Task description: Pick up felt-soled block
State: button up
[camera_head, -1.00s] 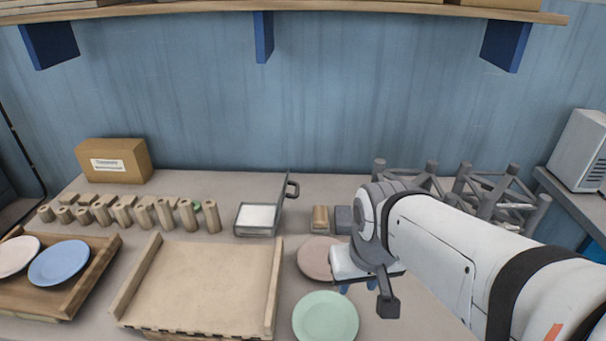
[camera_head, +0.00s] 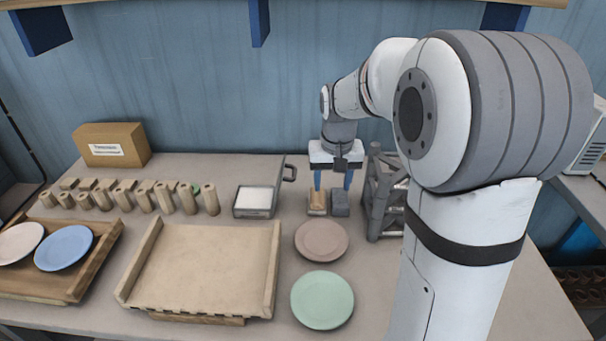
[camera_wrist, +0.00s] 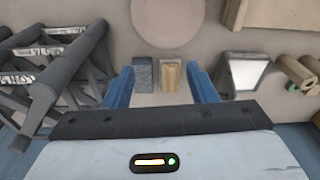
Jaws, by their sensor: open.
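Two small blocks stand side by side near the back of the table: a tan wooden block (camera_head: 317,205) and a grey block (camera_head: 340,205). Both also show in the wrist view, the grey one (camera_wrist: 143,75) left of the wooden one (camera_wrist: 170,76). Their undersides are hidden, so I cannot tell which has the felt sole. My gripper (camera_head: 333,184) points down above the pair with blue fingers apart. In the wrist view my gripper (camera_wrist: 161,85) is open and empty, and both blocks appear between its fingers. Contact with them is not visible.
A grey tubular rack (camera_head: 378,205) stands just right of the blocks. A metal pan with a white pad (camera_head: 254,199) is to the left. A pink plate (camera_head: 321,240) and a green plate (camera_head: 322,300) lie in front. A wooden tray (camera_head: 205,265) is at front left.

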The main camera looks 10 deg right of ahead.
jog(key=w+f+p, duration=0.1)
jog(key=w+f, duration=0.3)
jog(key=w, duration=0.5)
jog(key=m+g, duration=0.1)
send_over(317, 194)
notch_tip(317, 194, down, 5)
jog(key=shift+s+d+p, duration=0.1)
jog(key=shift+p, duration=0.3)
jog(key=shift+w+f, duration=0.2)
jog(key=shift+f, duration=0.05)
notch_tip(317, 194, down, 8)
jog(key=shift+s+r+p, duration=0.1)
jog(key=shift+p, duration=0.75)
jog(key=shift+c, duration=0.3)
jog(key=c, duration=0.7)
